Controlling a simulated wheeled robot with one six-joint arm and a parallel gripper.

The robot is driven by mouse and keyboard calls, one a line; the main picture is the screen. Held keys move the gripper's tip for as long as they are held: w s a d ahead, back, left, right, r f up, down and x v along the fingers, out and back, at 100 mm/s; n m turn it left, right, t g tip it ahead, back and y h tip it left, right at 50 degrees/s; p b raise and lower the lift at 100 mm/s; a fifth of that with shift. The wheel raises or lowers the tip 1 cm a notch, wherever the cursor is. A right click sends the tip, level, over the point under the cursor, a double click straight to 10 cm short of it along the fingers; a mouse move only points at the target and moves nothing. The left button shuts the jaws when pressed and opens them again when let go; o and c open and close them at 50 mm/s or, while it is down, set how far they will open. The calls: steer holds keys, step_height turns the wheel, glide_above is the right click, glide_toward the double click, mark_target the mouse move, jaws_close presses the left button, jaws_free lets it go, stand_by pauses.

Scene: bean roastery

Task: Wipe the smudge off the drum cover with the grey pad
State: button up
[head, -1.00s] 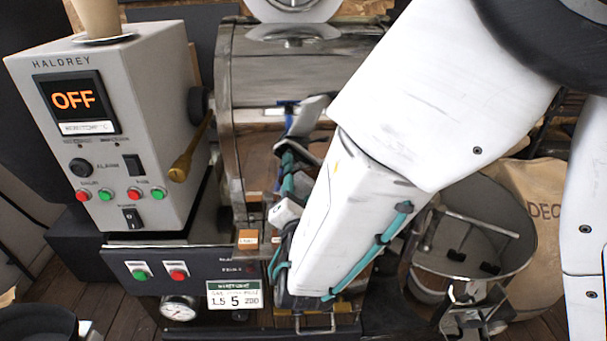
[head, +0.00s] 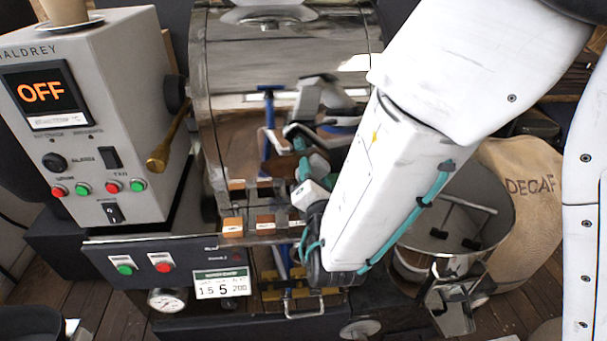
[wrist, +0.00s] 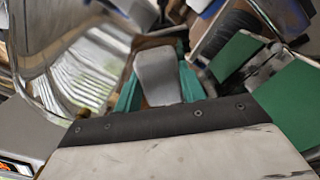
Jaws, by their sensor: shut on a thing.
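The shiny metal drum cover (head: 265,75) fills the middle of the head view, its curved face full of reflections. I cannot make out a smudge among them. My gripper (wrist: 158,88) shows in the wrist view with teal fingers, shut on the grey pad (wrist: 155,70). The pad's grey face stands up between the fingers. In the head view the gripper is mostly hidden behind my white arm, low in front of the drum cover. Mirrored shapes there make the pad hard to pick out. I cannot tell whether the pad touches the cover.
A control box (head: 95,120) reading OFF stands left, with a cup (head: 65,10) on top. A brass handle (head: 166,150) sticks out beside the drum. A switch panel (head: 170,262) lies below. A round metal bin (head: 460,215) and a DECAF sack (head: 520,200) stand right.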

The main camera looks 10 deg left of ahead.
mark_target(295, 165)
steer(key=shift+w+d, duration=0.15)
steer(key=shift+d, duration=0.05)
steer(key=shift+s+a+r, duration=0.1)
steer(key=shift+s+a, duration=0.05)
steer(key=shift+a, duration=0.65)
steer(key=shift+s+a+r, duration=0.1)
steer(key=shift+a, duration=0.7)
steer(key=shift+c, duration=0.3)
steer(key=shift+a, duration=0.45)
steer(key=shift+c, duration=0.9)
